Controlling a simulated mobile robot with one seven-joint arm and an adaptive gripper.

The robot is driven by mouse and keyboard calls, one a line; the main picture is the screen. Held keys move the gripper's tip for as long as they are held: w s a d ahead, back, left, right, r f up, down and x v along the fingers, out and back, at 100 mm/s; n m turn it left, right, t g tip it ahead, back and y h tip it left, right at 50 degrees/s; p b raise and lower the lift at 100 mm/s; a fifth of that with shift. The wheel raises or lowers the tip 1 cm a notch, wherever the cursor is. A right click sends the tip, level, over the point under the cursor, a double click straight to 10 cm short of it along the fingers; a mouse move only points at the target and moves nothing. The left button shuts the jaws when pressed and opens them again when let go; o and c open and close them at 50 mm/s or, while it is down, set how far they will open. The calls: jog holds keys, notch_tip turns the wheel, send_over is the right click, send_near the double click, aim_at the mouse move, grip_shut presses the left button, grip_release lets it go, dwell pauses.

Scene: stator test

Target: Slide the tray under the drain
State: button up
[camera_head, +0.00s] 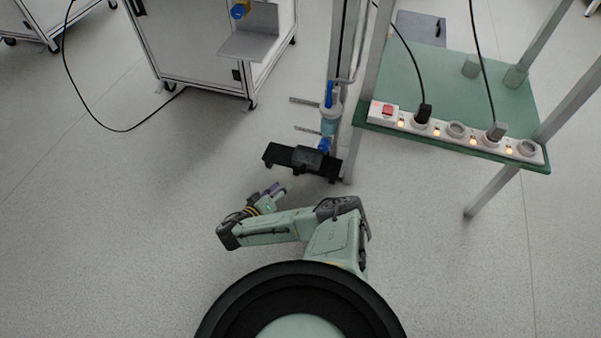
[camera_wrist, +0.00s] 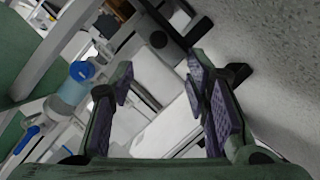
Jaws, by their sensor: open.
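A black, low, tray-like piece (camera_head: 283,155) lies on the floor at the foot of the green bench in the head view. A raised dark block sits toward its right part. A vertical clear pipe with blue fittings (camera_head: 329,125), which looks like the drain, stands just behind it, with its lower blue end close above the block. A blue-capped clear part (camera_wrist: 70,92) shows at left in the wrist view. My gripper (camera_head: 281,191) is open and empty, low in front of the black piece and apart from it. Its two purple-padded fingers show in the wrist view (camera_wrist: 160,88).
A green bench (camera_head: 455,85) with a power strip (camera_head: 460,131) stands at right, its metal legs near the pipe. A white wheeled cabinet (camera_head: 195,50) stands at back left, with a black cable (camera_head: 80,100) on the floor. The floor left of my arm is clear.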

aim_at(301, 171)
jog(key=b+x, duration=0.3)
jog(key=x, duration=0.7)
jog(key=shift+w+d, duration=0.2)
jog(key=shift+d, duration=0.1)
jog(key=shift+c, duration=0.3)
grip_shut()
